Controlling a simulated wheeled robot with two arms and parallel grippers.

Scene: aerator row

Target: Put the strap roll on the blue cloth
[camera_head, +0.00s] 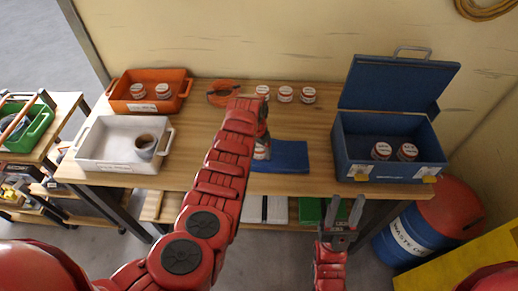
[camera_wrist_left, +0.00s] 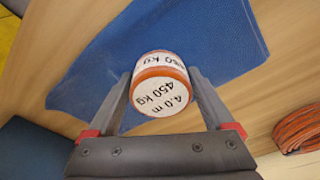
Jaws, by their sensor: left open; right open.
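A strap roll (camera_wrist_left: 162,85), white-labelled with orange edges and marked "4.0 m 450 kg", is on the blue cloth (camera_wrist_left: 85,60) in the left wrist view. My left gripper (camera_wrist_left: 160,76) is open, with one finger on each side of the roll. In the head view, the roll (camera_head: 261,153) shows small at the left part of the cloth (camera_head: 290,156), partly hidden by my left gripper (camera_head: 263,143). My right gripper (camera_head: 343,212) is open and empty in front of the table's front edge.
Several similar rolls (camera_head: 285,95) stand at the back beside an orange coil (camera_head: 220,98). An orange bin (camera_head: 119,104) and an open blue toolbox (camera_head: 345,150) each hold two rolls. A white tray (camera_head: 92,157) holds a cup (camera_head: 145,146). The wood between cloth and toolbox is clear.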

